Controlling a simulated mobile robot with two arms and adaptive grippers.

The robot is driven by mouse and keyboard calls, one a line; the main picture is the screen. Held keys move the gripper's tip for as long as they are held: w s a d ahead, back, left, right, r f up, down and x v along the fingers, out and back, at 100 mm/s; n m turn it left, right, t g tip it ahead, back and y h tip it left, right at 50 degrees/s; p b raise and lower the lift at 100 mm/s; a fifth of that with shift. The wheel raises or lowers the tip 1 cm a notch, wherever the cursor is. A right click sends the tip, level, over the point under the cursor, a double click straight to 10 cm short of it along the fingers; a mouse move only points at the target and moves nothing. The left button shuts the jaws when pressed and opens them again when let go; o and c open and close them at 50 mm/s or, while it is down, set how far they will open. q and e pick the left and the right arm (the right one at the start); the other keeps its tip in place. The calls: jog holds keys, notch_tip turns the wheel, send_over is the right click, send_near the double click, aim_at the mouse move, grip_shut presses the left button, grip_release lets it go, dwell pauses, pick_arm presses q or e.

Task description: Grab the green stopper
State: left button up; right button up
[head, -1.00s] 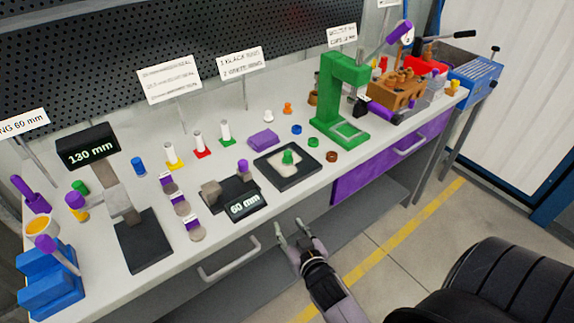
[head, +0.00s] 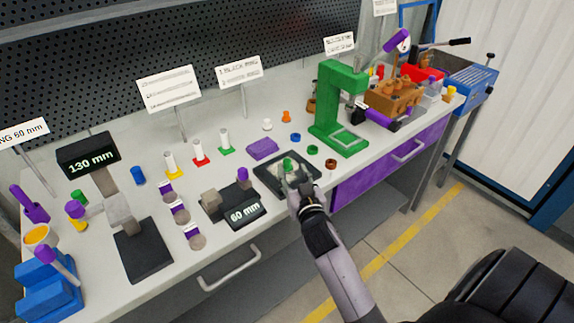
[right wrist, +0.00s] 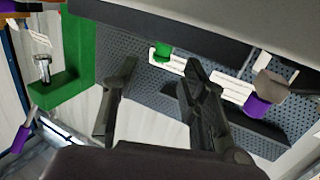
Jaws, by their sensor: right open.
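The green stopper (head: 288,163) stands on a pale patch in the middle of the square black tray (head: 268,181) on the bench. It also shows in the right wrist view as a small green piece (right wrist: 162,50), beyond my fingers and roughly between them. My right gripper (head: 293,183) is open and empty at the front of the tray, just short of the stopper. In the right wrist view the two dark fingers (right wrist: 158,85) are spread apart. The lower part of the stopper is partly hidden in the head view. My left gripper is out of view.
The green press (head: 338,105) stands behind and right of the tray. The 60 mm gauge (head: 243,214) is close on the left, a purple block (head: 262,149) behind. Small green (head: 313,149) and brown rings (head: 330,164) lie to the right. A drawer handle (head: 230,272) juts out in front.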

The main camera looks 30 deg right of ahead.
aim_at(288, 163)
jog(key=shift+p+x, duration=0.5)
jog(key=shift+x, duration=2.55)
jog(key=shift+a, duration=0.1)
jog(key=shift+s, duration=0.1)
grip_shut()
